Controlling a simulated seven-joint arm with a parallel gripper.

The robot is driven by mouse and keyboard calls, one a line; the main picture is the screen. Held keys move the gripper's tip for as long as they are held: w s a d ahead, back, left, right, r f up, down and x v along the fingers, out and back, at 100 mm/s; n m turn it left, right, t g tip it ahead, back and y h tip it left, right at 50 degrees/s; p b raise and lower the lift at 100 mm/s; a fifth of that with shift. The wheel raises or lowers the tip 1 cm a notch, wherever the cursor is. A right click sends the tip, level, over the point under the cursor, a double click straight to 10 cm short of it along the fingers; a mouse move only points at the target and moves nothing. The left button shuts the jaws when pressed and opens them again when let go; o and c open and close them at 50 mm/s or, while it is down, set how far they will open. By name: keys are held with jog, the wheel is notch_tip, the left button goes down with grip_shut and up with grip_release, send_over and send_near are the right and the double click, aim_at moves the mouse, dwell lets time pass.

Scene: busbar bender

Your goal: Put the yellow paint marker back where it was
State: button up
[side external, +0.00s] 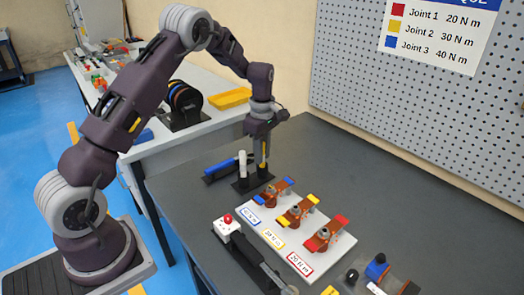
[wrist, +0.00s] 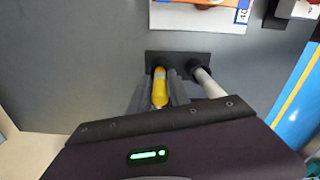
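The yellow paint marker (wrist: 160,90) stands upright between the two fingers of my gripper (wrist: 160,98), which look closed on its sides. In the side view my gripper (side external: 263,135) points straight down with the marker (side external: 264,152) below it. The marker's lower end is at the left socket of the black holder (wrist: 205,57) in the wrist view. I cannot tell how deep it sits. The holder also shows in the side view (side external: 246,185). A white marker (side external: 242,163) stands in the other socket, close beside my gripper (wrist: 207,83).
A blue cylinder (side external: 221,167) lies on a dark rest left of the holder. A white board (side external: 282,242) with several orange busbar joints and labels lies in front. The grey table is clear toward the pegboard (side external: 420,110).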

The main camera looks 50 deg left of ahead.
jog(key=shift+o, duration=0.9)
